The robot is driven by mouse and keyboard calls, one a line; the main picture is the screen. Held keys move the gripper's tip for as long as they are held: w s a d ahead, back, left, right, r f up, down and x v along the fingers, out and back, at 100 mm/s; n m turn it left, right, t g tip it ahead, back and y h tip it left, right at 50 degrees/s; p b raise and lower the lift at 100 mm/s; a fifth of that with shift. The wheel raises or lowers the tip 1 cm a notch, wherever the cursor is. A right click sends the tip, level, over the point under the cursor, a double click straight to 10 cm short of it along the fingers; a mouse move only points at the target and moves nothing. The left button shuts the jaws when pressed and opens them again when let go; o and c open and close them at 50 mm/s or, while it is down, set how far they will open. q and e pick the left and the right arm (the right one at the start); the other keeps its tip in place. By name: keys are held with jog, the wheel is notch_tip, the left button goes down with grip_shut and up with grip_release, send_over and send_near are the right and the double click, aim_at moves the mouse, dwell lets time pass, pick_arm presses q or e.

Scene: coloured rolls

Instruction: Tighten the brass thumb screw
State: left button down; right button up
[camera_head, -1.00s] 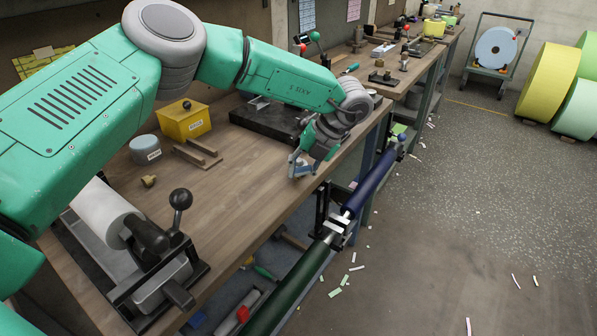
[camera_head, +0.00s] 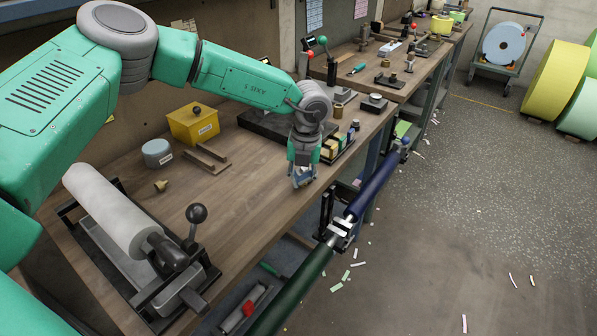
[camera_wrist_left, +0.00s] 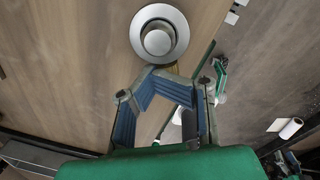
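My left gripper (camera_head: 302,180) points down above the front edge of the bench, past the middle. In the left wrist view its blue-padded fingers (camera_wrist_left: 163,75) lean in toward each other at the tips; I cannot tell whether they are shut. A round grey metal knob with a wide flange (camera_wrist_left: 160,35) lies just beyond the fingertips there. No brass thumb screw shows clearly at the fingers. A small brass-coloured piece (camera_head: 161,186) lies loose on the bench, well left of the gripper; I cannot tell whether it is the thumb screw. My right gripper is not in view.
A white roll (camera_head: 108,210) in a cradle with a black ball-ended lever (camera_head: 196,213) stands at the near left. A yellow box (camera_head: 194,124) and grey tub (camera_head: 157,153) stand behind. A tray of coloured pieces (camera_head: 337,146) is beside the gripper. Green and blue rollers (camera_head: 372,190) run along the front.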

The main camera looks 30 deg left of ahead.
pick_arm(q)
jog(key=shift+w+d+r+t+h+p, duration=0.1)
jog(key=shift+d+t+h+p, duration=0.15)
jog(key=shift+h, duration=0.25)
jog(key=shift+w+d+r+t+h+p, duration=0.15)
jog(key=shift+h+p, duration=0.15)
jog(key=shift+h, duration=0.2)
jog(key=c, duration=1.7)
grip_release()
jog(key=shift+d, duration=0.1)
jog(key=shift+c, duration=0.2)
jog(key=shift+d, duration=0.2)
jog(key=shift+a+f, duration=0.15)
jog(key=shift+a, duration=0.45)
notch_tip(320, 180, up, 12)
jog(key=a, duration=0.1)
jog(key=shift+s+a+f, duration=0.15)
jog(key=shift+s, duration=0.1)
